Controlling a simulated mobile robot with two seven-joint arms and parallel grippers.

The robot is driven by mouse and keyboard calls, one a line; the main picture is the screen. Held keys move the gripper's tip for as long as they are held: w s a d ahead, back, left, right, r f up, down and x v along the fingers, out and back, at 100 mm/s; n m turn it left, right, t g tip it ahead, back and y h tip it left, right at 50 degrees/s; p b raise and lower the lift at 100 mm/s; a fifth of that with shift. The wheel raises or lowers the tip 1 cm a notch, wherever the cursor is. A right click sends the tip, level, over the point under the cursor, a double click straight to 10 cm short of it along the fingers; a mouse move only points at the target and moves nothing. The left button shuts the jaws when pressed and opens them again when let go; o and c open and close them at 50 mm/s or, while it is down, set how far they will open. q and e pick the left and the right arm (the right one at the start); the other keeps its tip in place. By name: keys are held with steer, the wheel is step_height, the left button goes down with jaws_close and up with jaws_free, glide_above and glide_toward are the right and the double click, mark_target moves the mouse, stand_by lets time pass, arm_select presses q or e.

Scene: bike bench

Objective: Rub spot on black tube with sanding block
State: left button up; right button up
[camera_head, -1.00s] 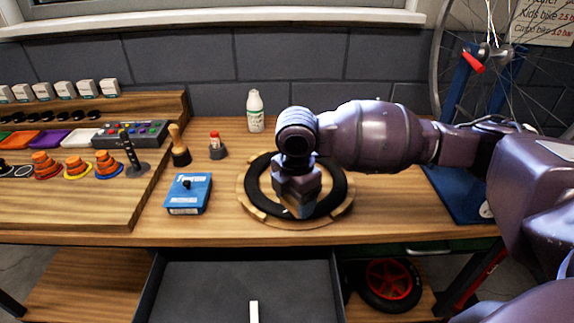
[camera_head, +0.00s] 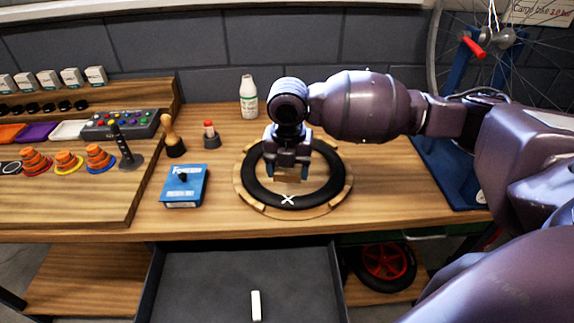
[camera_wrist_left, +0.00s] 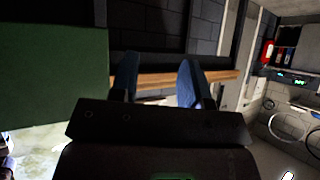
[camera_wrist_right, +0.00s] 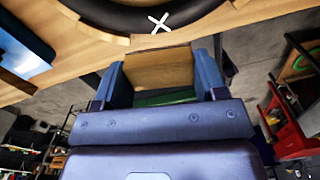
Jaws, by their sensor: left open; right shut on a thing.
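The black tube (camera_head: 332,184) lies as a ring on a round wooden holder (camera_head: 241,197) on the bench. A white X spot (camera_head: 288,200) is on its near side and also shows in the right wrist view (camera_wrist_right: 158,22). My right gripper (camera_head: 288,173) is shut on the tan sanding block (camera_wrist_right: 160,68), which also shows in the head view (camera_head: 290,178). The block is over the ring's middle, behind the X and apart from it; its exact height cannot be told. My left gripper (camera_wrist_left: 158,82) is open and empty, outside the head view.
A blue box (camera_head: 184,187), a wooden-handled tool (camera_head: 171,136), a red-capped item (camera_head: 210,134) and a white bottle (camera_head: 248,97) stand left of and behind the ring. An open drawer (camera_head: 200,282) with a white stick (camera_head: 256,305) is below the bench front.

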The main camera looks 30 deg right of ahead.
mark_target(294, 198)
step_height(294, 198, down, 4)
steer(key=shift+r+b, duration=0.1)
steer(key=shift+b, duration=1.15)
steer(key=shift+f+b, duration=0.9)
steer(key=shift+f, duration=0.35)
arm_select(q)
steer(key=shift+w+d+f, duration=0.15)
steer(key=shift+w+f, duration=0.35)
steer(key=shift+f, duration=0.1)
steer(key=shift+w+d+f, duration=0.15)
steer(key=shift+w+f, duration=0.35)
steer(key=shift+f, duration=0.1)
steer(key=shift+s+f, duration=0.25)
steer(key=shift+s, duration=0.1)
arm_select(e)
steer(key=shift+f, duration=0.2)
arm_select(q)
steer(key=shift+s+f, duration=0.1)
arm_select(e)
steer(key=shift+f, duration=0.2)
steer(key=shift+s+d+r, duration=0.15)
steer(key=shift+s+d, duration=0.1)
steer(key=shift+d, duration=0.15)
arm_select(q)
steer(key=shift+w+r+p, duration=0.4)
steer(key=shift+w+r, duration=0.2)
steer(key=shift+r, duration=0.35)
arm_select(e)
steer(key=shift+s+d, duration=0.15)
steer(key=shift+d, duration=0.05)
